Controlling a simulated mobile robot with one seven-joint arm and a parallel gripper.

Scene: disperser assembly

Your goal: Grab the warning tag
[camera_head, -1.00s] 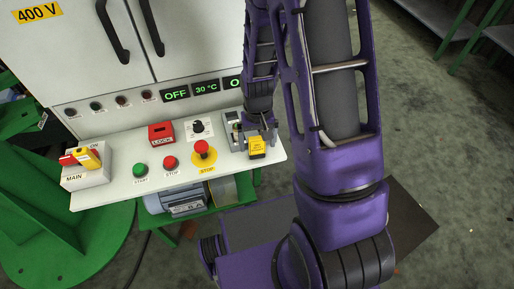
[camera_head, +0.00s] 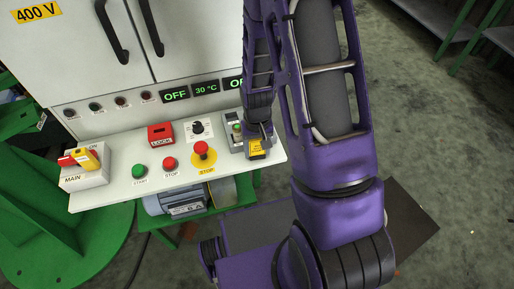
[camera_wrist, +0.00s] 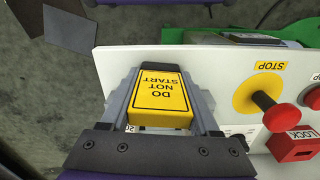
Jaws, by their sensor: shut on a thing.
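The warning tag (camera_wrist: 160,98) is a yellow block with black "DO NOT START" lettering, upside down in the wrist view. In the head view the tag (camera_head: 256,147) shows small at the right end of the white control shelf. My gripper (camera_wrist: 158,75) is shut on it, with a grey finger along each side. In the head view my gripper (camera_head: 258,140) points down at that end of the shelf and partly hides the tag. I cannot tell whether the tag touches the shelf.
The white shelf (camera_head: 125,190) carries a red LOCK box (camera_head: 160,134), a yellow-ringed STOP button (camera_head: 201,150), green START (camera_head: 139,171) and red STOP (camera_head: 169,164) buttons, and the MAIN switch (camera_head: 83,161). A small grey holder (camera_head: 232,127) stands left of my gripper. The cabinet rises behind.

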